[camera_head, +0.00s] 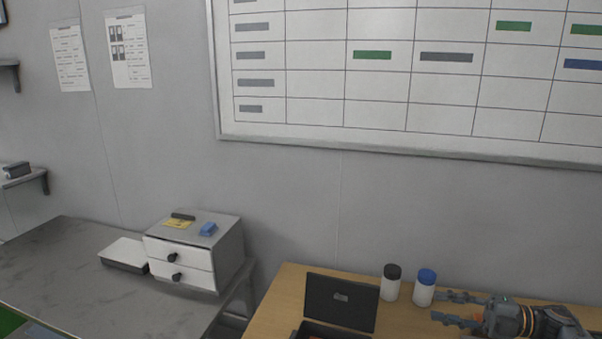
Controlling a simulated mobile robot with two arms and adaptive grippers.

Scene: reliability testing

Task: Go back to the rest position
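My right gripper (457,308) shows at the lower right, over the wooden table. It points left, and its two fingers are apart with nothing visible between them. Its fingertips are close to the right of a white bottle with a blue cap (424,290); I cannot tell whether they touch it. My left gripper is not in view.
On the wooden table (288,290) stand a white bottle with a black cap (390,285) and an open black case (341,301). A grey bench (70,280) at left holds a two-drawer box (181,262). A whiteboard (440,90) hangs behind.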

